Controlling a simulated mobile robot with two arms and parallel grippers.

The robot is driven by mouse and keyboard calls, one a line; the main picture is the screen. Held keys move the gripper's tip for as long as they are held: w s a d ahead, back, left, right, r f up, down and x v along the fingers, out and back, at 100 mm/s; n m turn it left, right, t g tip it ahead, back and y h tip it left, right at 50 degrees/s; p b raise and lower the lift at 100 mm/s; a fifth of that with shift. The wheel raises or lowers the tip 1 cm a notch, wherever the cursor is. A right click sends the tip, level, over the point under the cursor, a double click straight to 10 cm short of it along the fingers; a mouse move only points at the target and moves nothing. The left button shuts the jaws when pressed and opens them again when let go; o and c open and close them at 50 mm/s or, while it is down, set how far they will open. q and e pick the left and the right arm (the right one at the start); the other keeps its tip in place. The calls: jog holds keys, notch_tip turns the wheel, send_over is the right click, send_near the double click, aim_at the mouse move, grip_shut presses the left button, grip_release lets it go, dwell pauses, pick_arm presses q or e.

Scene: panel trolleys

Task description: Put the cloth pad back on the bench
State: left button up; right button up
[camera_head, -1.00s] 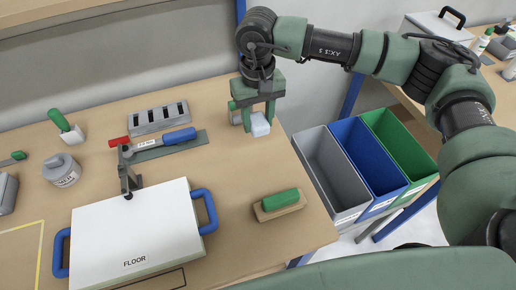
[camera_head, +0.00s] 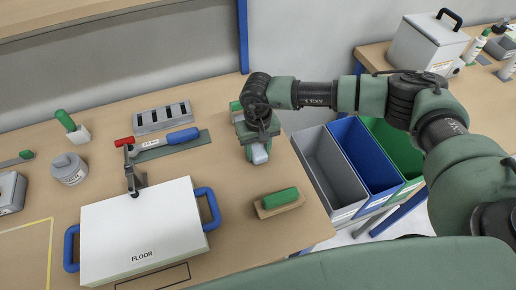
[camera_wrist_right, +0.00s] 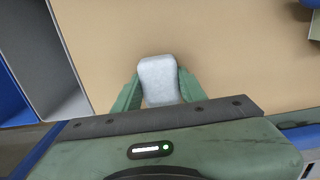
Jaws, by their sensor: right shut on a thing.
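The cloth pad (camera_head: 259,154) is a small pale grey-white block at the right part of the bench (camera_head: 235,215). My right gripper (camera_head: 257,147) points down over it and is shut on it. The right wrist view shows the pad (camera_wrist_right: 159,80) between the two green fingers of the right gripper (camera_wrist_right: 157,92), with bench top around it. I cannot tell whether the pad touches the bench. My left gripper is not in view.
A green-topped brush (camera_head: 280,199) lies in front of the gripper. A white FLOOR panel (camera_head: 140,230) with blue handles is at front left. A slotted grey block (camera_head: 162,116) stands behind. Grey (camera_head: 325,170), blue and green bins stand beyond the bench's right edge.

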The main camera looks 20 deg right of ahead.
aim_at(258, 151)
jog(key=shift+f, duration=0.15)
jog(key=o, duration=1.3)
jog(key=shift+r, duration=0.2)
notch_tip(258, 151, up, 12)
jog(key=b, duration=0.4)
